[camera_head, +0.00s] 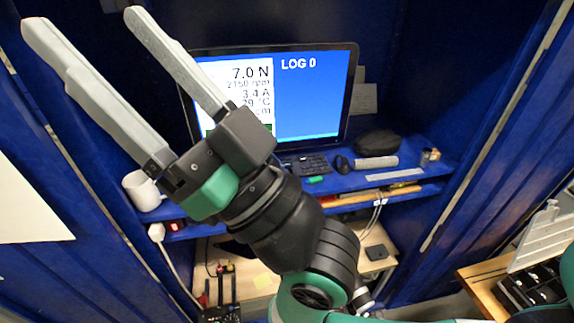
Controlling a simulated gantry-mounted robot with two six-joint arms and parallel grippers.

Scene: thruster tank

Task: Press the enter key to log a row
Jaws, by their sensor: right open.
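The black keyboard (308,165) lies on the blue shelf below the monitor. Its left part is hidden behind my right arm, and its keys are too small to tell the enter key apart. The monitor (308,105) shows "LOG 0" on blue and a white panel of readings such as 7.0 N and 3.4 A. My right gripper (84,22) is open and empty, with two long grey fingers spread apart. It is raised at the upper left of the view, well away from the keyboard and nearer the camera. My left gripper is not in view.
A mouse (342,164), a black case (377,142), a grey cylinder (376,162) and a small green item (315,179) lie around the keyboard. A white mug (143,191) stands at the shelf's left. Blue walls (490,120) close in on both sides.

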